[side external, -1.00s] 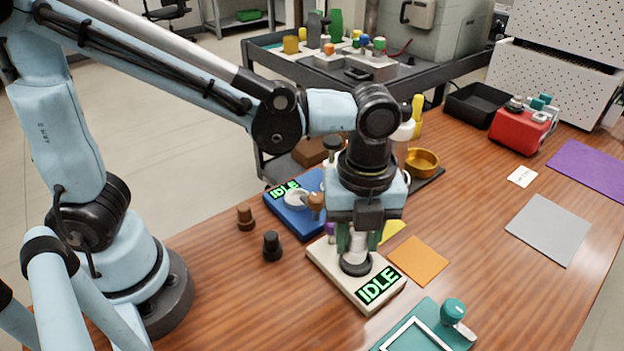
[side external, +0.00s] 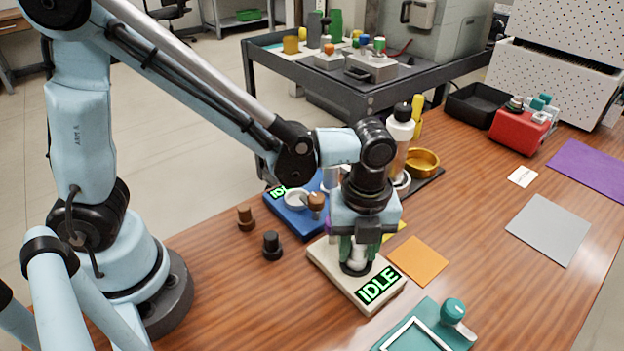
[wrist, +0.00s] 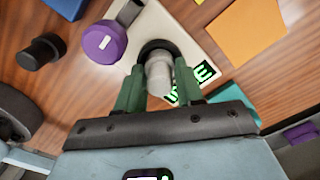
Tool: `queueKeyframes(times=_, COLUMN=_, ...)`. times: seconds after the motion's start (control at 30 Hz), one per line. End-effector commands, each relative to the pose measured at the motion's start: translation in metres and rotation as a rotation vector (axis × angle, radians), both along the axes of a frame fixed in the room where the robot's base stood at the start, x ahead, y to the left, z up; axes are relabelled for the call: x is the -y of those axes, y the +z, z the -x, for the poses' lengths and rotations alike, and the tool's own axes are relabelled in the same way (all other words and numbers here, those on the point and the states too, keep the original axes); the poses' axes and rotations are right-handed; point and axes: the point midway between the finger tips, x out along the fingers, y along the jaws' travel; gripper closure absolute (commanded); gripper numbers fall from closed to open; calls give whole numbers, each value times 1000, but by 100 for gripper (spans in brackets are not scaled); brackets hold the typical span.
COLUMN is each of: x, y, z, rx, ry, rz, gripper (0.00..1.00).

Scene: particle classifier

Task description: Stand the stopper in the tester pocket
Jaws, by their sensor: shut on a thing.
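A pale grey-white stopper (wrist: 158,76) is upright between the green fingers of my gripper (wrist: 158,86) in the wrist view. Its lower end is at the dark round pocket (wrist: 153,46) of the cream tester; I cannot tell whether it is fully seated. In the side view, my gripper (side external: 357,260) points down at the pocket, shut on the stopper, which the fingers partly hide.
A purple-topped piece (wrist: 104,41) is close by the tester. A black stopper (side external: 272,245) and a brown one (side external: 245,218) stand left. A blue device (side external: 295,218) is behind, a teal device (side external: 430,335) in front. An orange mat (side external: 418,261) lies to the right.

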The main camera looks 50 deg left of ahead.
Motion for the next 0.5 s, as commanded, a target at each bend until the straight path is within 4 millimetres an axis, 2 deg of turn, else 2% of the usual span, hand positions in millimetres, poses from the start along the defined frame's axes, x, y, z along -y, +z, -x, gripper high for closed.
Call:
queueKeyframes(times=0.1, x=0, y=-3, z=0, rx=0, ry=0, rz=0, gripper=98)
queueKeyframes(times=0.13, x=0, y=-3, z=0, rx=0, ry=0, rz=0, gripper=60)
queueKeyframes(times=0.27, x=0, y=-3, z=0, rx=0, ry=0, rz=0, gripper=40)
queueKeyframes(times=0.3, x=0, y=-3, z=0, rx=0, ry=0, rz=0, gripper=38)
queueKeyframes(times=0.5, x=0, y=-3, z=0, rx=0, ry=0, rz=0, gripper=38)
